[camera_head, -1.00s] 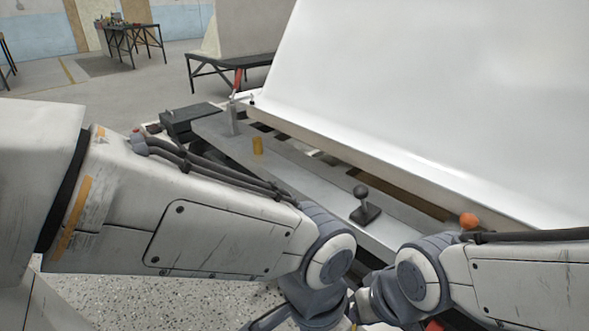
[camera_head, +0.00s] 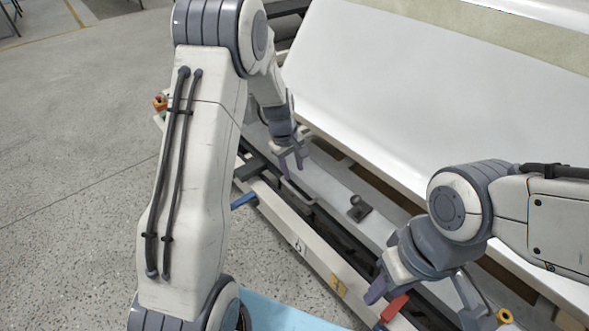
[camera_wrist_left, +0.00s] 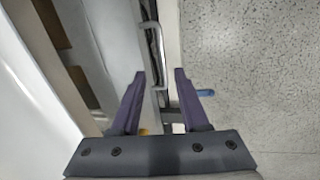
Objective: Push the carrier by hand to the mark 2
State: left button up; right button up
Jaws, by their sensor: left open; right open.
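The carrier (camera_head: 325,185) is a long grey metal bed bearing a large white bathtub shell (camera_head: 390,80). A bent metal bar handle (camera_head: 298,194) is at its near side; it also shows in the left wrist view (camera_wrist_left: 150,32). My left gripper (camera_head: 291,169) is open, pointing down just beyond the handle. In the left wrist view the bar passes between the open fingers' tips (camera_wrist_left: 160,74); contact cannot be told. My right gripper (camera_head: 424,302) is open near a red lever (camera_head: 394,307). A small dark-printed label (camera_head: 299,247) sits on the white rail; its number is unreadable.
A blue lever (camera_head: 244,201) sticks out from the rail (camera_head: 275,220). A yellow plate (camera_head: 338,286) is farther along the rail. Open speckled floor (camera_head: 90,160) lies left; a light blue surface (camera_head: 285,315) is below.

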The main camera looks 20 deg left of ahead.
aim_at(294, 192)
pick_arm(q)
jog(key=shift+n, duration=0.4)
jog(key=f, duration=0.3)
jog(key=w+f+b, duration=0.1)
jog(key=f, duration=0.3)
jog(key=w+f, duration=0.1)
jog(key=f, duration=0.2)
jog(key=shift+w+a+f+b, duration=0.1)
jog(key=shift+a+f+b, duration=0.2)
jog(key=shift+b, duration=0.1)
pick_arm(e)
jog(key=shift+f, duration=0.55)
pick_arm(q)
jog(key=shift+c, duration=0.3)
grip_shut()
jog(key=shift+d, duration=0.1)
